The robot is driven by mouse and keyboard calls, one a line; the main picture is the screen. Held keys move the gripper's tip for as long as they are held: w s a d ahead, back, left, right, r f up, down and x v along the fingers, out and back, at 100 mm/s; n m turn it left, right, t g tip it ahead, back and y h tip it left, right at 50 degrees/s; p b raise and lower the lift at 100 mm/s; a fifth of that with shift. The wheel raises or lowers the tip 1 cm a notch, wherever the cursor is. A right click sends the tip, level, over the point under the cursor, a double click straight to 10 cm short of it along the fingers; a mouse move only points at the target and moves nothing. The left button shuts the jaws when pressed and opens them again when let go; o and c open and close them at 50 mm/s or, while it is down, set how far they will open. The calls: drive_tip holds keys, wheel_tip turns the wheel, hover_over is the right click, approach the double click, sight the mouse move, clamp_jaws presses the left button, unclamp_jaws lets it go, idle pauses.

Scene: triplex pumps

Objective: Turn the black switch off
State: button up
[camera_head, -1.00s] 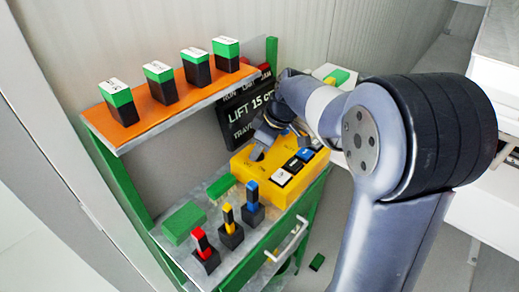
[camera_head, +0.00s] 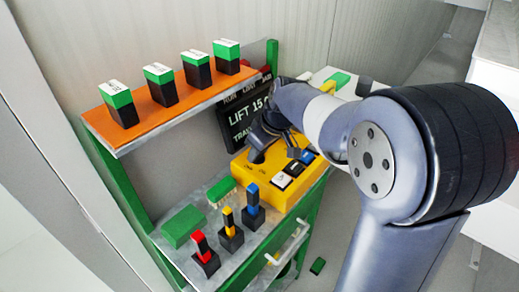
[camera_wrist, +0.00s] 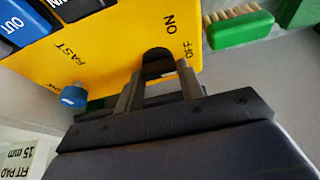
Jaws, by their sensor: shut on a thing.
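The yellow control box (camera_head: 250,172) sits on the shelf. In the wrist view the same box (camera_wrist: 95,45) carries a black switch (camera_wrist: 157,62) beside the labels ON and OFF. My gripper (camera_wrist: 162,85) is shut on the black switch, one finger on each side of it; the fingers hide much of the switch. In the head view my gripper (camera_head: 258,148) is at the upper left part of the box. I cannot tell from the switch's visible part which way it is tilted.
A blue knob (camera_wrist: 74,97) sits near FAST on the box. Black, white and blue buttons (camera_head: 292,168) are on its right. A green brush (camera_wrist: 240,25) lies close by. Red, yellow and blue levers (camera_head: 230,228) stand in front. Several green-topped blocks (camera_head: 160,85) stand on the orange shelf.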

drive_tip(key=o, duration=0.7)
drive_tip(key=v, duration=1.1)
drive_tip(key=shift+f, duration=0.15)
drive_tip(key=x, duration=1.1)
drive_tip(key=shift+r, duration=0.2)
